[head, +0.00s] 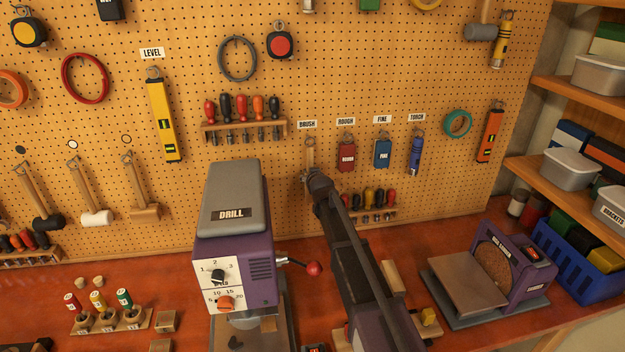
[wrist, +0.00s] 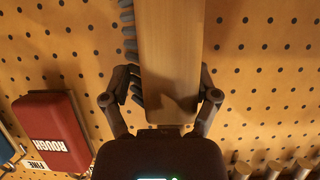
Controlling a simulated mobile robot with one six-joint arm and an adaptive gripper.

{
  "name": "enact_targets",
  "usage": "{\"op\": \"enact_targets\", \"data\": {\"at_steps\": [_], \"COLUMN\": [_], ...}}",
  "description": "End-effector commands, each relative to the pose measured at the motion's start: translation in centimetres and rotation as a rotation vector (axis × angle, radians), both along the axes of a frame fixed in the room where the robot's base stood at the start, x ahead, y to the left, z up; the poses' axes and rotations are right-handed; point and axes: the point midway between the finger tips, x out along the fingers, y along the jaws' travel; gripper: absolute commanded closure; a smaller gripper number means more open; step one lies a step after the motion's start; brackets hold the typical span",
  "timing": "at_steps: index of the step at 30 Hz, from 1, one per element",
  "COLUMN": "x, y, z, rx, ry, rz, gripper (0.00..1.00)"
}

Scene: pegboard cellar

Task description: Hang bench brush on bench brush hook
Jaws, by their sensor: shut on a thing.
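The bench brush (wrist: 172,45) is a pale wooden block with dark grey bristles along its left side in the wrist view. My gripper (wrist: 168,97) is shut on it, one finger on each side. In the head view the brush's wooden end (head: 310,153) shows upright above my gripper (head: 308,176), close to the pegboard, below the BRUSH label (head: 307,124). The bench brush hook lies at the top of the brush under that label; it is too small to make out, and I cannot tell whether the brush is on it.
The red ROUGH block (head: 346,157) hangs just right of the brush and also shows in the wrist view (wrist: 52,132). A screwdriver rack (head: 372,214) is below right. The purple drill (head: 233,240) stands left of my arm, the disc sander (head: 505,265) right.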

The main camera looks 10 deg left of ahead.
Motion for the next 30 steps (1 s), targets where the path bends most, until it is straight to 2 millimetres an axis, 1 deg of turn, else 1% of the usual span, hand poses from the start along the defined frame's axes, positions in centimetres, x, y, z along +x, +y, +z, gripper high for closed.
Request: {"op": "enact_targets", "data": {"at_steps": [6, 25, 26, 27, 28, 30], "x": [0.27, 0.27, 0.27, 0.27, 0.27, 0.27], "y": [0.08, 0.09, 0.09, 0.09, 0.09, 0.09], "z": [-0.23, -0.22, -0.22, -0.22, -0.22, -0.22], "rx": [0.0, 0.0, 0.0, 0.0, 0.0, 0.0], "ry": [0.0, 0.0, 0.0, 0.0, 0.0, 0.0], "rz": [0.0, 0.0, 0.0, 0.0, 0.0, 0.0], "gripper": [0.76, 0.76, 0.14, 0.02, 0.0, 0.0]}}
